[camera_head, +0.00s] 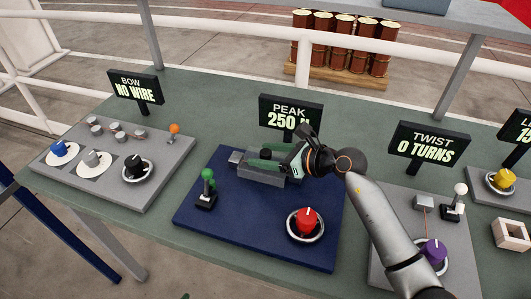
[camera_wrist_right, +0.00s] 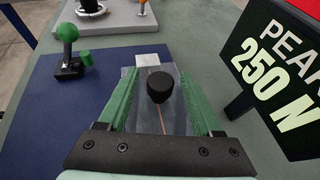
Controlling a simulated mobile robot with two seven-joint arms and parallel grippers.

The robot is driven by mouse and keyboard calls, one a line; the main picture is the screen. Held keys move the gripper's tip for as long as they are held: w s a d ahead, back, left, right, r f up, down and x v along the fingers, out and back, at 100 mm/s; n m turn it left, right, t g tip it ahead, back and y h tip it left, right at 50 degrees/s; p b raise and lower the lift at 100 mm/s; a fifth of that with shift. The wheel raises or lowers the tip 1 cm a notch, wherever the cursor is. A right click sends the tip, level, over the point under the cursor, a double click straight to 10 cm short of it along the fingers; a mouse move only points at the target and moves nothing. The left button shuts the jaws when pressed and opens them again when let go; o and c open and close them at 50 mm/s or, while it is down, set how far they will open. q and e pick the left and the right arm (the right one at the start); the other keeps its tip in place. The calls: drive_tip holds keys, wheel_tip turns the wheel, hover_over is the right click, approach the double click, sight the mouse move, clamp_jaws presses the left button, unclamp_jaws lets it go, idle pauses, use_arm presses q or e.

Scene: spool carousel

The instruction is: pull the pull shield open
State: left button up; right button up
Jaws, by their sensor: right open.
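The pull shield (camera_wrist_right: 150,112) is a see-through cover over a grey block, with a black round knob (camera_wrist_right: 159,87) standing up from it. In the head view the clear-sided block (camera_head: 262,174) sits on the blue board (camera_head: 240,225), partly hidden by my right gripper (camera_head: 268,160). In the right wrist view my right gripper (camera_wrist_right: 160,98) is open, its green fingers on either side of the knob. Gaps show between the knob and both fingers. I cannot tell how deep the fingertips reach. My left gripper does not show.
A green-topped lever (camera_head: 207,187) stands left on the blue board, and a red knob (camera_head: 306,222) at its front right. The "PEAK 250 N" sign (camera_head: 291,112) rises close behind the gripper. Grey boards (camera_head: 118,195) lie to both sides. The board's front middle is clear.

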clamp_jaws()
idle(0.5)
idle(0.9)
